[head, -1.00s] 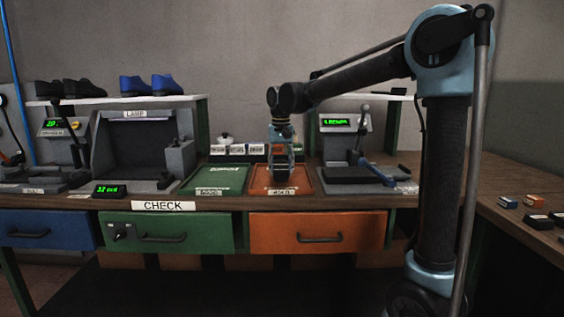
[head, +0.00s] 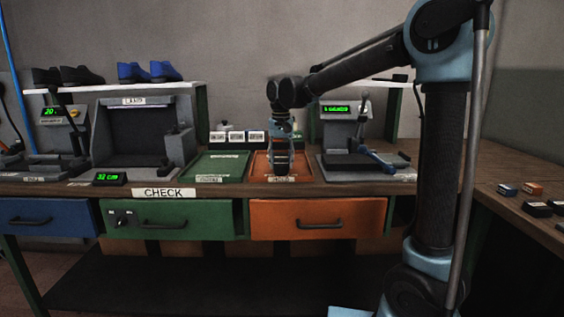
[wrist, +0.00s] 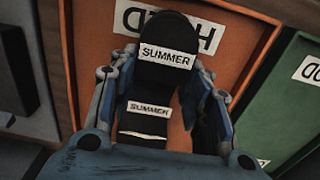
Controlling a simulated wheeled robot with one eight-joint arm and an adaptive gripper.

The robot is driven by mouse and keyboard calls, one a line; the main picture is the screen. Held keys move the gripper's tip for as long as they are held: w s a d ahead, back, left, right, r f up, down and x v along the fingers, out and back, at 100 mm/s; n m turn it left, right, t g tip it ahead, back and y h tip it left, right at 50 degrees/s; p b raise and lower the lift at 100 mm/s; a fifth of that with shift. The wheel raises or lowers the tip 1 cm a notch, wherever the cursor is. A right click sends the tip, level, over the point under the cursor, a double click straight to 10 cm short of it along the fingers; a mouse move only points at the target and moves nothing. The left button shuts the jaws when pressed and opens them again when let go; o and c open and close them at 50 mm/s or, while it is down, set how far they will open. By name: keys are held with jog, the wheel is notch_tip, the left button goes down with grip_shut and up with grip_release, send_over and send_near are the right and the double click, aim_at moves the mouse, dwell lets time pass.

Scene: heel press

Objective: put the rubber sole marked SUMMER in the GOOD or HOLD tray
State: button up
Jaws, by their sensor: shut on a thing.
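The dark rubber sole (wrist: 170,35) carries white SUMMER labels and sits between the fingers of my gripper (wrist: 160,95) in the wrist view. My gripper (head: 281,168) is shut on the sole, over the orange HOLD tray (head: 262,172). The HOLD tray (wrist: 90,40) fills most of the wrist view behind the sole, with its label upside down there. Whether the sole touches the tray floor I cannot tell. The green GOOD tray (head: 216,166) stands just left of the HOLD tray; its edge (wrist: 290,95) also shows at the right of the wrist view.
A lamp box (head: 134,137) stands left of the trays, and a press with a lever (head: 350,160) stands right of them. Small white-labelled blocks (head: 238,136) stand behind the trays. Blue and black shoes (head: 148,72) rest on the shelf. Small blocks (head: 533,188) lie on the right-hand bench.

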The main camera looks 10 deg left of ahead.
jog(key=shift+f, duration=0.2)
dwell(0.6)
jog(key=o, duration=1.4)
jog(key=o, duration=0.5)
jog(key=shift+c, duration=0.2)
jog(key=shift+r, duration=3.5)
